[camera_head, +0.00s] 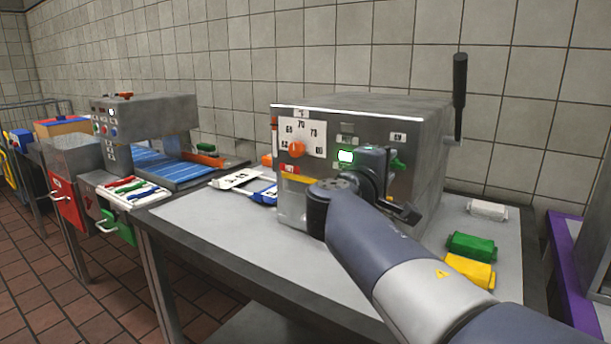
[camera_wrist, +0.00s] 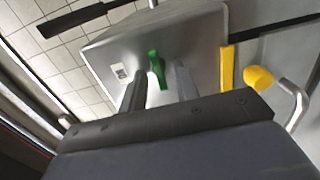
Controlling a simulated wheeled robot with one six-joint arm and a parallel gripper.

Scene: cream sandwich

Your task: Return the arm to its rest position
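My arm reaches from the lower right to the front of a grey metal machine (camera_head: 420,125) in the head view. My gripper (camera_wrist: 160,72) shows two dark fingers standing apart in the wrist view. A green knob (camera_wrist: 154,66) on the machine's face appears between the fingertips, with gaps on both sides. The green knob also shows beside my wrist in the head view (camera_head: 398,164). The fingers look empty; I cannot tell how far they are from the knob. My wrist hides part of the machine's front.
A black-handled lever (camera_head: 459,85) rises at the machine's right side. Labelled cards (camera_head: 236,179) lie left of the machine. The table's front left (camera_head: 215,222) is clear.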

